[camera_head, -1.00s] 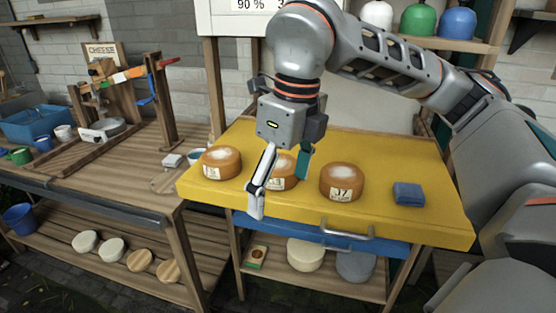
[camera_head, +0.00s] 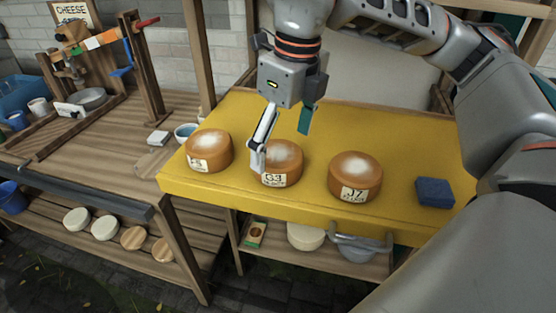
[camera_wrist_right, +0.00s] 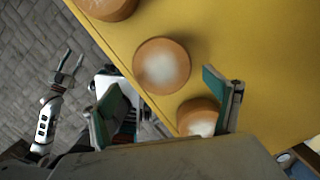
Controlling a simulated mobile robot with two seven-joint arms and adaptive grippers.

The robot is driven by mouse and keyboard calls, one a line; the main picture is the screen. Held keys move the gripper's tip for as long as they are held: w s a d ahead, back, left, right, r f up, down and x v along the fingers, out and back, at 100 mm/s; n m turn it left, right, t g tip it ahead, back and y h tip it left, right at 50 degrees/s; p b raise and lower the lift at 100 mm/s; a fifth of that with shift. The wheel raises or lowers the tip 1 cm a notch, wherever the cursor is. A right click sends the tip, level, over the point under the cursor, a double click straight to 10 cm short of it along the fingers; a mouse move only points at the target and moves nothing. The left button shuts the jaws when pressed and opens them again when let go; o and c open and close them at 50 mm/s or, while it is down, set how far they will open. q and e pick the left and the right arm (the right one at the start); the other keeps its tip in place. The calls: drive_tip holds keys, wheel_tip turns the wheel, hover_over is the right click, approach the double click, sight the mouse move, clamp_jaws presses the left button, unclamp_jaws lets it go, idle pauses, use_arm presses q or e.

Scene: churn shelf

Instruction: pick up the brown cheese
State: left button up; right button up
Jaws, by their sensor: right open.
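Three round brown cheeses with pale tops and front labels stand in a row on the yellow tabletop (camera_head: 320,115): a left one (camera_head: 209,151), a middle one (camera_head: 283,160) and a right one (camera_head: 355,177). My right gripper (camera_head: 281,145) is open and empty, pointing down. One finger overlaps the left edge of the middle cheese in the head view; contact cannot be told. In the right wrist view the middle cheese (camera_wrist_right: 162,66) lies ahead of the spread fingers (camera_wrist_right: 167,104). My left gripper (camera_wrist_right: 68,65) shows there, apart from the table, its fingers spread.
A blue folded cloth (camera_head: 435,192) lies right of the cheeses. A wooden workbench (camera_head: 110,140) with a cheese press adjoins on the left, with a small bowl (camera_head: 185,132) near the yellow top. Lower shelves hold pale rounds (camera_head: 305,236). The yellow top's front strip is clear.

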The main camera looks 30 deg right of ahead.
sight(278, 152)
drive_tip(key=f, duration=0.1)
drive_tip(key=w+f, duration=0.1)
drive_tip(key=f, duration=0.1)
drive_tip(key=shift+w+f, duration=0.25)
drive_tip(key=shift+f, duration=0.6)
drive_tip(key=shift+w, duration=0.1)
drive_tip(key=shift+c, duration=1.2)
drive_tip(key=c, duration=1.3)
drive_tip(key=shift+r, duration=0.1)
drive_tip(key=shift+r, duration=0.55)
wheel_tip(278, 152, up, 19)
drive_tip(key=shift+f+p, duration=0.1)
drive_tip(key=shift+p, duration=1.05)
